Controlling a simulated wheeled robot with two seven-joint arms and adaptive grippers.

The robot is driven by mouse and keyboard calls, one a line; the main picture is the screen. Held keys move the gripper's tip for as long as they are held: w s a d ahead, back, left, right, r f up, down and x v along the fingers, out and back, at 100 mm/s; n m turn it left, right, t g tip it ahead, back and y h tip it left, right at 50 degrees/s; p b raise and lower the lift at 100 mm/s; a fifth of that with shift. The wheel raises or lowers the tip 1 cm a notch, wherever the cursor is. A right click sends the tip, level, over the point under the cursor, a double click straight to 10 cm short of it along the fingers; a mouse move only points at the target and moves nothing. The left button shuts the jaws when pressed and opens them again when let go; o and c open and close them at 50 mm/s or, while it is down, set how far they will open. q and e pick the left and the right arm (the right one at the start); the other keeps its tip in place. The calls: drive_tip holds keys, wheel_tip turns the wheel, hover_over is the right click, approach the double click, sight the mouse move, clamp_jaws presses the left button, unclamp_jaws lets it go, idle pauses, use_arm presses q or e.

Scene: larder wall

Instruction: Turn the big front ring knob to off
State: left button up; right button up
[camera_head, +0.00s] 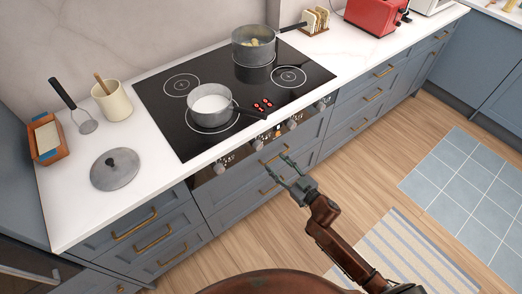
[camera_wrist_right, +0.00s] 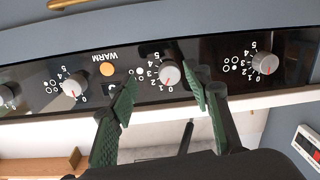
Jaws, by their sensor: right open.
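Round silver knobs line the black control strip (camera_head: 240,157) below the hob. In the right wrist view the labels appear upside down. One knob (camera_wrist_right: 168,75) lies between the spread green-padded fingers of my right gripper (camera_wrist_right: 160,77), which is open. I cannot tell whether a pad touches it, and its pointer is not clear. Other knobs stand left (camera_wrist_right: 75,85) and right (camera_wrist_right: 265,63), with red marks. The ring icons are too small to tell which knob is for the big front ring. In the head view my right gripper (camera_head: 279,167) is before the strip. My left gripper is not in view.
A pan with white contents (camera_head: 211,105) stands on the front left ring, its handle pointing right. A pot (camera_head: 254,45) stands at the back. An orange WARM light (camera_wrist_right: 106,69) is beside the knob. Drawers lie below; the wooden floor (camera_head: 370,170) is open.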

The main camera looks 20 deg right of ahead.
sight(260, 147)
drive_tip(key=shift+y, duration=0.3)
drive_tip(key=w+a, duration=0.1)
drive_tip(key=w, duration=0.1)
drive_tip(key=w+a+r+b, duration=0.1)
drive_tip(key=w, duration=0.1)
drive_tip(key=w+a+r, duration=0.1)
drive_tip(key=w, duration=0.1)
drive_tip(key=shift+a+r+b, duration=0.15)
drive_tip(key=shift+a+b, duration=0.2)
drive_tip(key=shift+w+a, duration=0.2)
drive_tip(key=shift+w, duration=0.3)
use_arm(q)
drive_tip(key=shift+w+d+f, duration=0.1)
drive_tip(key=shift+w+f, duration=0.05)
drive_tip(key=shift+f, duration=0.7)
use_arm(e)
drive_tip(key=shift+c, duration=0.7)
drive_tip(key=c, duration=1)
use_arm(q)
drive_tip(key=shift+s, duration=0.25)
